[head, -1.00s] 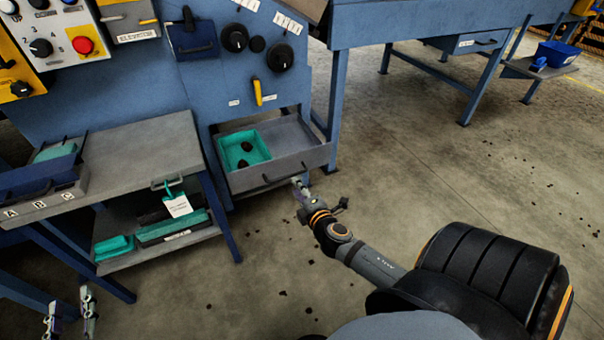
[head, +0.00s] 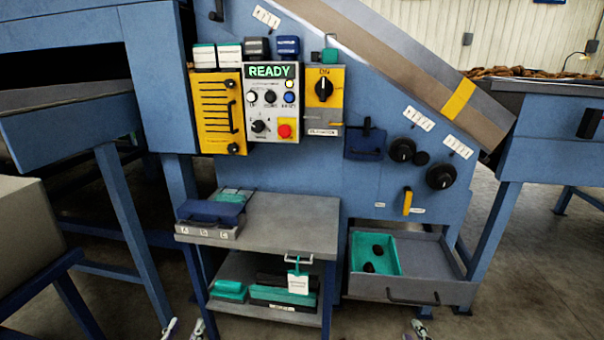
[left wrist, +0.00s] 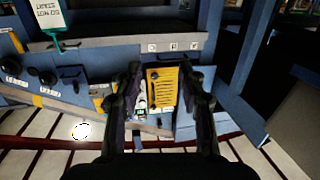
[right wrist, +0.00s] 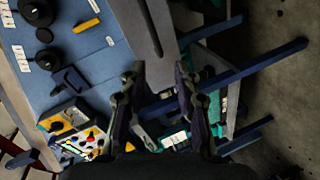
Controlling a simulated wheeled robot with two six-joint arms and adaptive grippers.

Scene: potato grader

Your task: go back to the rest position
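My left gripper (head: 186,330) shows only its fingertips at the bottom edge of the head view. In the left wrist view my left gripper (left wrist: 165,80) has its two fingers apart with nothing between them. My right gripper (head: 418,330) shows at the bottom edge of the head view, below the open drawer. In the right wrist view my right gripper (right wrist: 158,78) has its fingers apart and empty. Neither gripper touches anything that I can see.
The grader's control panel (head: 272,102) reads READY. A grey side table (head: 270,222) stands below it. The open drawer (head: 436,290) juts out at the right and holds a teal tray (head: 360,256) with dark lumps. Concrete floor (head: 515,270) is clear at the right.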

